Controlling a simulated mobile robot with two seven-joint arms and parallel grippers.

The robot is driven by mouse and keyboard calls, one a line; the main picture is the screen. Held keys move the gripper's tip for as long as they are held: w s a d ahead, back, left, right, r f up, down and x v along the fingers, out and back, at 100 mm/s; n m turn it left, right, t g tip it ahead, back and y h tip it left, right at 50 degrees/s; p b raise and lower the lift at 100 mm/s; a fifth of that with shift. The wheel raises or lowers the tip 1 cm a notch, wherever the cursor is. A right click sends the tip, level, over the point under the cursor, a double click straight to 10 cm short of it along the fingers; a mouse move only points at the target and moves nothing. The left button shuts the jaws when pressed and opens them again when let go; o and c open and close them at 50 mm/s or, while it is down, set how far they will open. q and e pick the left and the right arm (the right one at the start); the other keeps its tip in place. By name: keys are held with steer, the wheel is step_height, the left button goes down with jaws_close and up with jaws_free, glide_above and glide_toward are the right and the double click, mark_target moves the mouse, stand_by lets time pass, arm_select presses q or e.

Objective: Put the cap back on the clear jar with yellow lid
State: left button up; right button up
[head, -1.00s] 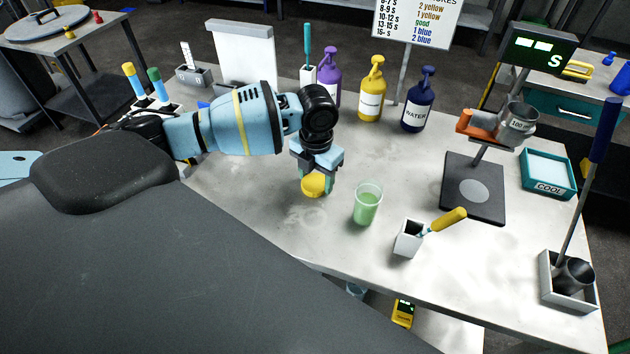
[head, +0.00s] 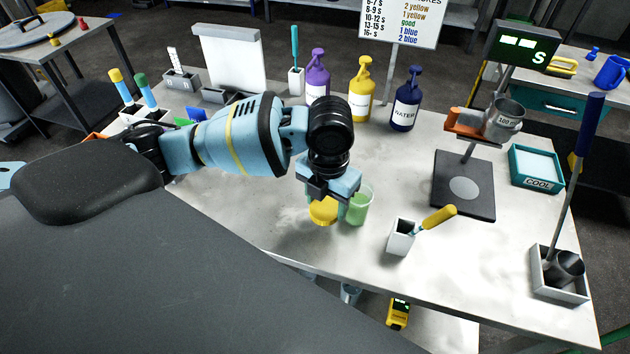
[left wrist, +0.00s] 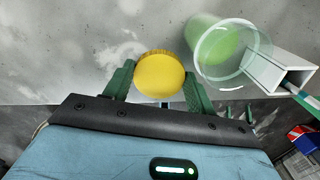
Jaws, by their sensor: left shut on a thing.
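The yellow lid (head: 323,210) is held by my left gripper (head: 326,200), which is shut on it. In the left wrist view the lid (left wrist: 159,74) sits between the two green fingers of the gripper (left wrist: 159,80). The clear jar (head: 358,205) stands upright and open on the table, with green liquid inside. It is just right of the lid in the head view, partly behind the gripper. In the left wrist view the jar (left wrist: 227,52) is to the right of the lid, with a small gap between them. My right gripper is not in view.
A white holder (head: 401,238) with a yellow-handled tool stands right of the jar. Purple, yellow (head: 361,90) and blue (head: 405,100) bottles stand behind. A dark stand (head: 463,185) and a teal tray (head: 537,168) are farther right. The table's front edge is close.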

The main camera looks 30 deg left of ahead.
arm_select(q)
steer(key=shift+s+d+r, duration=0.15)
steer(key=shift+s+d, duration=0.6)
steer(key=shift+d, duration=0.35)
steer(key=shift+s+d+r, duration=0.1)
steer(key=shift+s+d, duration=0.65)
steer(key=shift+d, duration=0.35)
steer(key=n, duration=0.4)
steer(key=shift+s+a+r, duration=0.1)
steer(key=shift+a+r, duration=0.15)
steer(key=shift+r, duration=0.05)
steer(key=n, duration=0.3)
steer(key=shift+s+a+r+n, duration=0.1)
steer(key=shift+a+r+n, duration=0.1)
steer(key=shift+n, duration=0.1)
steer(key=n, duration=0.3)
steer(key=shift+a+r, duration=0.25)
steer(key=a+r+n, duration=0.1)
steer(key=n, duration=0.7)
steer(key=s+a+r+n, duration=0.1)
steer(key=n, duration=0.8)
steer(key=a+r+n, duration=0.1)
steer(key=n, duration=0.7)
steer(key=shift+s+a+r+n, duration=0.1)
steer(key=shift+s+a+n, duration=0.1)
steer(key=shift+n, duration=0.2)
